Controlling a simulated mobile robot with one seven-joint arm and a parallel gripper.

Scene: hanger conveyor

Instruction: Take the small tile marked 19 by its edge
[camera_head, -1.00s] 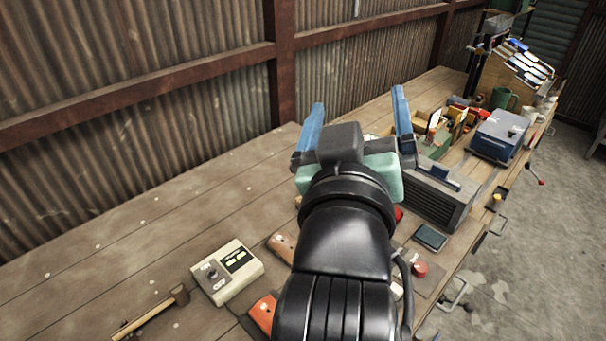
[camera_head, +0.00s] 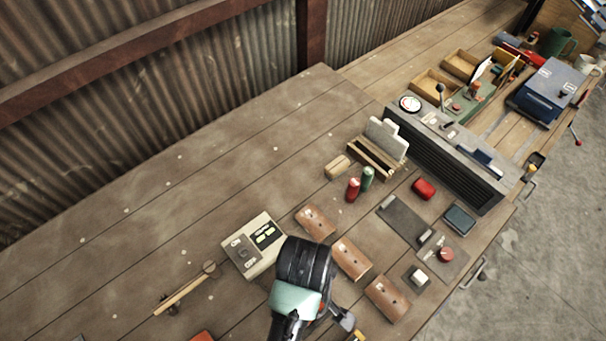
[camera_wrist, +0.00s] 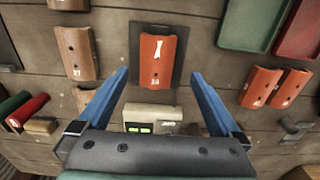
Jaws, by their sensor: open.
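In the wrist view an orange curved tile (camera_wrist: 157,60) with a black mark and a small pale label lies on a dark plate (camera_wrist: 172,92). My gripper (camera_wrist: 159,74) is open, its two blue fingers on either side of this tile's near end in the picture, with nothing held. Two smaller orange tiles (camera_wrist: 261,86) (camera_wrist: 290,89) with pale labels lie to the right. A brown tile (camera_wrist: 76,53) lies to the left. The label numbers are too small to read, so I cannot tell which is 19.
The head view shows brown tiles (camera_head: 315,223) (camera_head: 350,258) (camera_head: 387,297), a control box (camera_head: 254,246), a hammer (camera_head: 185,292), red (camera_head: 352,190) and green (camera_head: 367,178) cylinders and a slotted wooden rack (camera_head: 375,160). Green (camera_wrist: 250,22) and red (camera_wrist: 300,35) trays show in the wrist view.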

